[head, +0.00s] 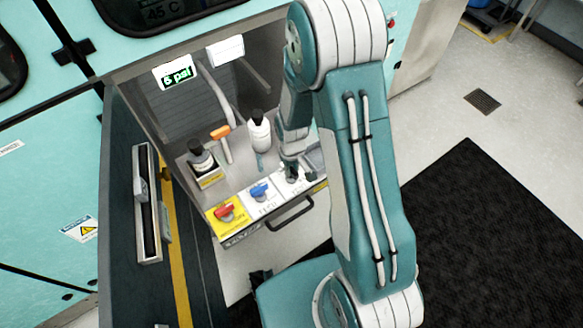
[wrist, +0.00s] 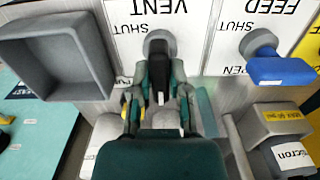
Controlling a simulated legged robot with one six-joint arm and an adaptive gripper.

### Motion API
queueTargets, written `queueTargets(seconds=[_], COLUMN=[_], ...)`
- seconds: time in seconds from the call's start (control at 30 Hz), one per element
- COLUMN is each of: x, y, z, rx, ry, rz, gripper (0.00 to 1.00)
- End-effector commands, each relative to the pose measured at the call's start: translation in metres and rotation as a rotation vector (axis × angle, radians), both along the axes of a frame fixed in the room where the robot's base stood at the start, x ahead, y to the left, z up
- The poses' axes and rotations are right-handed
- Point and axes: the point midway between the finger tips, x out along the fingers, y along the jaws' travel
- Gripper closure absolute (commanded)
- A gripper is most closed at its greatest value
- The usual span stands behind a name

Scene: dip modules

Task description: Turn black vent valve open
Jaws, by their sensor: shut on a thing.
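The black vent valve has a grey round base and a black handle (wrist: 160,70) on a white plate marked VENT (wrist: 160,8), with SHUT printed beside the base. My gripper (wrist: 158,92) is shut around the handle, which points down the picture, toward my wrist. The fingers hide part of the handle and most of the lower plate. In the head view my gripper (head: 293,168) reaches down onto the right-hand valve of the row, and covers most of it.
The blue feed valve (head: 260,191) and the red valve (head: 226,211) on yellow stand left of it. Behind are a black-capped white bottle (head: 259,132), a smaller bottle (head: 203,162) and an orange-handled valve (head: 220,132). A display (head: 177,76) reads 6 psi. A grey square box (wrist: 60,55) flanks the vent plate.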

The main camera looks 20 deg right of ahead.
Motion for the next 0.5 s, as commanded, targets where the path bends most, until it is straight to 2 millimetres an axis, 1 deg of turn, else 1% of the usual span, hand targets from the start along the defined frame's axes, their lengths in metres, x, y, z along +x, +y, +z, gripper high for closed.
queueTargets(seconds=[0.33,0.37,0.4,0.43,0.5], x=[0.0,0.0,0.0,0.0,0.0], y=[0.0003,0.0003,0.0003,0.0003,0.0002], z=[-0.0007,-0.0007,-0.0007,-0.0006,-0.0005], rx=[0.0,0.0,0.0,0.0,0.0], ry=[0.0,0.0,0.0,0.0,0.0], rz=[0.005,0.005,0.005,0.005,0.004], gripper=[1.0,0.73,0.55,0.43,0.43])
